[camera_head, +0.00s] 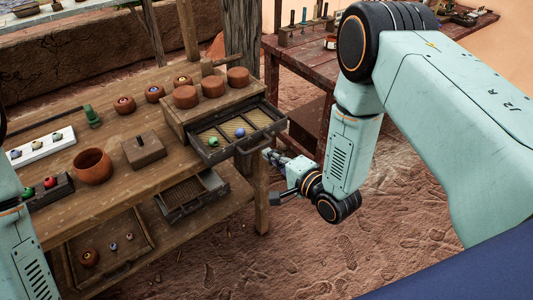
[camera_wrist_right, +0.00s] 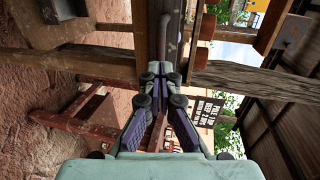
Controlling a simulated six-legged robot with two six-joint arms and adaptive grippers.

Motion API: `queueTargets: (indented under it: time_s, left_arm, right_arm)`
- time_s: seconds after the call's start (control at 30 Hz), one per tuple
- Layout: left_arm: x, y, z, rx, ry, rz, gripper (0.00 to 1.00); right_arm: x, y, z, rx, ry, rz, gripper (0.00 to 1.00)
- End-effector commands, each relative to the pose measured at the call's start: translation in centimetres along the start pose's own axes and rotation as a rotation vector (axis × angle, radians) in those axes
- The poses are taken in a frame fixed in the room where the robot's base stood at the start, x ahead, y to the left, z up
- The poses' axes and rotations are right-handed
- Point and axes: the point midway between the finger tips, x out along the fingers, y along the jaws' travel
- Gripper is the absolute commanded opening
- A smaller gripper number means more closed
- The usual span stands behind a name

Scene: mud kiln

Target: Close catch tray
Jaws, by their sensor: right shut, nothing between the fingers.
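A wooden box (camera_head: 181,117) on the workbench has a dark tray (camera_head: 233,150) pulled out of its front, which I take as the catch tray. It stands open, with mesh-floored compartments holding a green ball (camera_head: 213,141) and a blue ball (camera_head: 240,132). A handle bar runs along its front. My right gripper (camera_head: 268,155) is shut and empty, just in front of the tray's front. In the right wrist view my right gripper (camera_wrist_right: 161,70) has its fingertips together, close to a dark upright bar (camera_wrist_right: 172,35); whether they touch I cannot tell. My left gripper is out of view.
Clay discs (camera_head: 212,86) stand on the box. A clay bowl (camera_head: 93,166), a lidded wooden block (camera_head: 143,150) and a white strip with balls (camera_head: 40,147) are on the bench. A second dark tray (camera_head: 190,193) sits lower down. A red table (camera_head: 315,75) stands behind; bare ground lies in front.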

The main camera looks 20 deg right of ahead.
Motion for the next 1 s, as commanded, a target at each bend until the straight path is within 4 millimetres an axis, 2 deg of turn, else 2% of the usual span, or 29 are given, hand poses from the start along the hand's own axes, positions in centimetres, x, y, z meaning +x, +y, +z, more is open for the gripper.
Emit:
queueTargets:
  time_s: [0.2,0.67,0.77,1.0]
  left_arm:
    - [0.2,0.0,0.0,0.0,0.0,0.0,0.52]
    - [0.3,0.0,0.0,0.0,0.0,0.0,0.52]
    - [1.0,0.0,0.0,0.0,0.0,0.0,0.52]
    - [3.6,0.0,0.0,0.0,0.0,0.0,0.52]
  right_arm:
    - [2.0,0.0,0.0,0.0,0.0,0.0,0.0]
    - [2.6,0.0,0.0,-0.002,0.0,-0.001,0.0]
    - [4.2,-0.2,0.0,-0.004,-0.002,-0.004,0.0]
    - [10.4,-1.4,-0.1,-0.006,-0.002,-0.007,0.0]
